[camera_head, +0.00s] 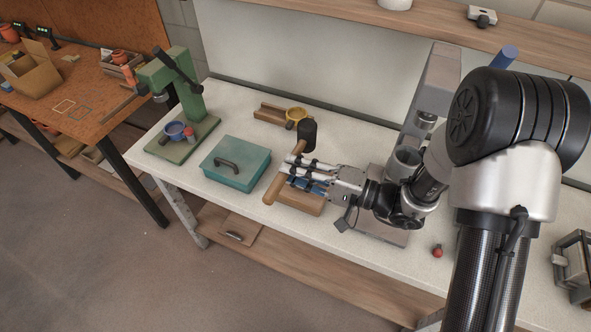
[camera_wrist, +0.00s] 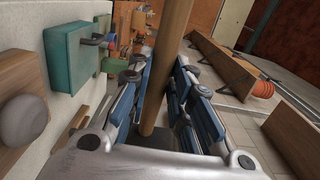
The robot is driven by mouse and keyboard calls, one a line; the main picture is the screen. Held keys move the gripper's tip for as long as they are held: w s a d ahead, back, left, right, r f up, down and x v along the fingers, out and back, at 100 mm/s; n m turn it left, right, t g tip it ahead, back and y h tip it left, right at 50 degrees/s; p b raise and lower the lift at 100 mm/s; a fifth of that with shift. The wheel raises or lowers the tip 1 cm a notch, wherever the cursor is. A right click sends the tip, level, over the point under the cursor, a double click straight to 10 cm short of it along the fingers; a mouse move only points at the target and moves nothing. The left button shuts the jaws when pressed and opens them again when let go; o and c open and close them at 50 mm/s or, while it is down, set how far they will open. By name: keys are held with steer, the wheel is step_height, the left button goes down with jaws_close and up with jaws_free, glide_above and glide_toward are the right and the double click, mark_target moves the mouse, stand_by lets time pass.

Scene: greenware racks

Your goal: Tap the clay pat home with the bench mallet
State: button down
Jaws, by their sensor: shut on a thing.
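The bench mallet has a black head (camera_head: 307,131) and a long wooden handle (camera_head: 272,189), which also crosses the wrist view (camera_wrist: 168,55). My gripper (camera_head: 289,170) is shut on the handle, its blue-padded fingers on both sides of it in the wrist view (camera_wrist: 157,80).
A teal lidded box (camera_head: 225,170) stands close left of the mallet. A green press (camera_head: 184,100) stands farther left. A small red object (camera_head: 437,251) lies near the front edge. A grey stand (camera_head: 438,85) is behind my arm.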

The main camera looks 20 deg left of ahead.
step_height(320, 180, down, 10)
steer(key=b, duration=0.8)
steer(key=shift+f, duration=0.25)
steer(key=shift+r, duration=2.8)
